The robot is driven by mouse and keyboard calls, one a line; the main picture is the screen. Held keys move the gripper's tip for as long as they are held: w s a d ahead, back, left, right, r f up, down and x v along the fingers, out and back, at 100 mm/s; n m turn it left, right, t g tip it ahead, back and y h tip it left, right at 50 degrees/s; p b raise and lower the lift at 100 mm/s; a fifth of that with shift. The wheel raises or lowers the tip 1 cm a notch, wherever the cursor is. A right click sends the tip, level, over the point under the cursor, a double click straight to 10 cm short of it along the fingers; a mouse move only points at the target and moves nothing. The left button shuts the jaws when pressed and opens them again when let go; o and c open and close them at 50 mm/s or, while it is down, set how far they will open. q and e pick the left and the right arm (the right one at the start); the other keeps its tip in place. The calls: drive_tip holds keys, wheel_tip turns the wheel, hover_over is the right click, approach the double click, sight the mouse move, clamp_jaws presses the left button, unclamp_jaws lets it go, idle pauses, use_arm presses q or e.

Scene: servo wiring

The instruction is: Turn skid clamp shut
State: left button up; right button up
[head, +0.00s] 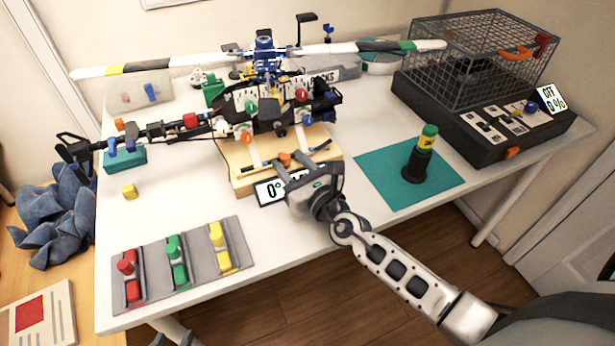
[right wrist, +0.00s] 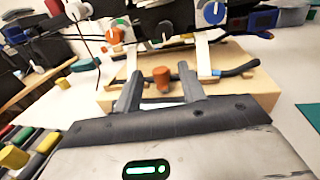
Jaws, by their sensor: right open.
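The helicopter model (head: 266,104) stands on its skids on a wooden block (head: 234,172). An orange skid clamp knob (head: 284,158) stands upright at the block's front, between the skid legs. It also shows in the right wrist view (right wrist: 161,76). My right gripper (head: 297,167) is at the block's front edge. In the right wrist view its open fingers (right wrist: 159,84) point at the knob, one on either side; I see gaps between them and the knob. Whether the clamp is turned cannot be told. My left gripper is not in view.
A display reading 0° (head: 268,190) is partly hidden behind my right gripper. A grey tray (head: 199,271) with red, green and yellow pieces lies front left. A wire cage (head: 470,60) stands back right.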

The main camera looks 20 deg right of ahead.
drive_tip(key=b+v, duration=0.2)
drive_tip(key=v, duration=1.2)
drive_tip(key=shift+s+d, duration=0.1)
drive_tip(key=shift+s, duration=0.3)
drive_tip(key=shift+s+d, duration=0.1)
drive_tip(key=shift+s, duration=0.25)
